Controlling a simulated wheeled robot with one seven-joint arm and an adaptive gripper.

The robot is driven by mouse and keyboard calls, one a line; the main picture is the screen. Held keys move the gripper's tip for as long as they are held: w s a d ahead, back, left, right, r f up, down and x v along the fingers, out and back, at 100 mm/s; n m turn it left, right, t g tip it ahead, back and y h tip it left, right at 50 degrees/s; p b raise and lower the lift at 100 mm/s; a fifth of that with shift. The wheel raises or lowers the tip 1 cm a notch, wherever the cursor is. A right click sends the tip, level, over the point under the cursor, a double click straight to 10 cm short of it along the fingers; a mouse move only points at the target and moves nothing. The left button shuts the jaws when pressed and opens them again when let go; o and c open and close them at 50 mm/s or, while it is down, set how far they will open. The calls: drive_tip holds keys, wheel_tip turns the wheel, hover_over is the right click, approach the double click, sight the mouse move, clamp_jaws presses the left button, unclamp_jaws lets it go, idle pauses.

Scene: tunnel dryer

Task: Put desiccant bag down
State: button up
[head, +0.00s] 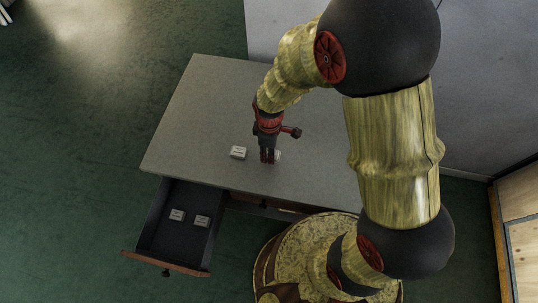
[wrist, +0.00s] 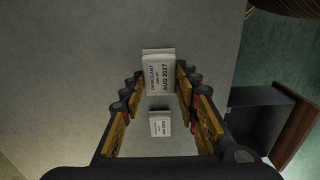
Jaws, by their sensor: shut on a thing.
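My gripper (head: 268,158) points down low over the grey tabletop and is shut on a white desiccant bag (wrist: 159,73). The bag's printed label reads "AUG 2027" in the wrist view, and it sits between the fingertips. In the head view only a small edge of this bag (head: 278,155) shows beside the fingers. I cannot tell whether it touches the table. A second white desiccant bag (head: 238,152) lies on the table just left of my gripper. It also shows smaller in the wrist view (wrist: 160,124), seen between the fingers.
The grey table (head: 200,105) has free room behind and left of my gripper. An open dark drawer (head: 176,243) juts out at its front left, holding two white bags, one (head: 177,215) left and one (head: 202,221) right. A wall stands behind the table.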

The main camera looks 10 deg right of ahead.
drive_tip(key=shift+w+f, duration=0.25)
drive_tip(key=shift+f, duration=0.1)
drive_tip(key=shift+f+b, duration=0.6)
drive_tip(key=shift+f, duration=0.85)
drive_tip(key=shift+f, duration=0.15)
drive_tip(key=o, duration=1.1)
drive_tip(key=shift+o, duration=0.2)
wheel_tip(320, 180, up, 13)
drive_tip(key=p, duration=0.3)
drive_tip(key=shift+f, duration=0.2)
